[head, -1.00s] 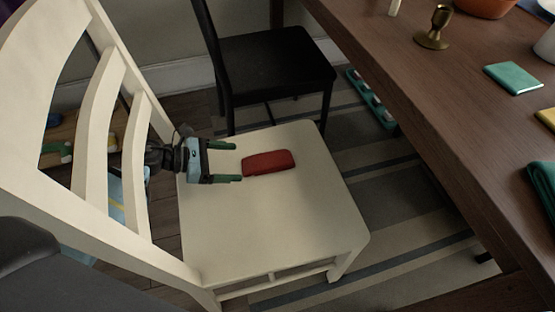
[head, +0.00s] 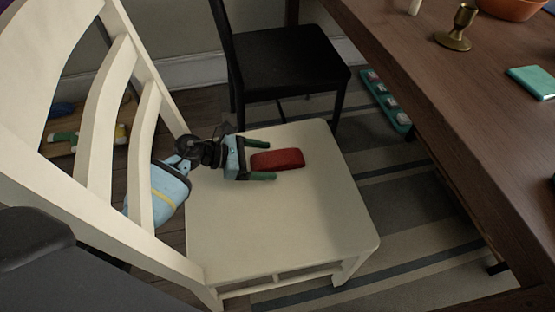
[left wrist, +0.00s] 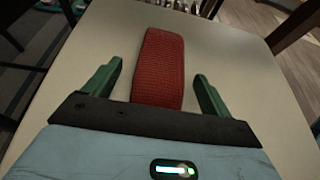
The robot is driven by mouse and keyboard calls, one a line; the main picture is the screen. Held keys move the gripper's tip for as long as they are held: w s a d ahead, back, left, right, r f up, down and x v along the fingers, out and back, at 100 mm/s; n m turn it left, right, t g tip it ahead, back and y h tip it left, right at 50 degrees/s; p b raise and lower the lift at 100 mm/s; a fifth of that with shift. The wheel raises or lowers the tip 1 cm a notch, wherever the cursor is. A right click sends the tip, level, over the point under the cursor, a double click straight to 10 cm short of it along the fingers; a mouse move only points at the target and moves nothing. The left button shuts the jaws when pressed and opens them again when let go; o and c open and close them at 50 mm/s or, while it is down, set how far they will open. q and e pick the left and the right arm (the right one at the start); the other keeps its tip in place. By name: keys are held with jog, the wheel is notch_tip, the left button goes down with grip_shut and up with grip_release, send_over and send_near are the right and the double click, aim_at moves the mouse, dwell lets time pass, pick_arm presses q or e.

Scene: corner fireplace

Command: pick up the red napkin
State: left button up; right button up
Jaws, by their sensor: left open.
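The red napkin (head: 280,159) lies folded on the seat of the cream chair (head: 290,225). It also shows in the left wrist view (left wrist: 160,68), running lengthwise away from the gripper. My left gripper (head: 268,161) is open above the seat, at the napkin's left end. In the left wrist view its green fingers (left wrist: 155,88) stand on either side of the napkin's near part, with a gap on both sides. The near end of the napkin is hidden by the gripper body. My right gripper is not in view.
The cream chair's slatted back (head: 105,110) stands at the left. A black chair (head: 290,65) is behind it. A wooden table (head: 440,100) at the right holds a brass candle holder (head: 457,28) and a green napkin (head: 533,81). The seat's front is bare.

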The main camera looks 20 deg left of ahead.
aim_at(264, 159)
pick_arm(q)
jog(key=shift+w+d, duration=0.15)
jog(key=shift+d, duration=0.05)
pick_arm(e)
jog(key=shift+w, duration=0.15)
pick_arm(q)
jog(key=shift+c, duration=0.4)
jog(key=c, duration=1)
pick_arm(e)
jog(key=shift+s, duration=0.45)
pick_arm(q)
jog(key=shift+o, duration=0.2)
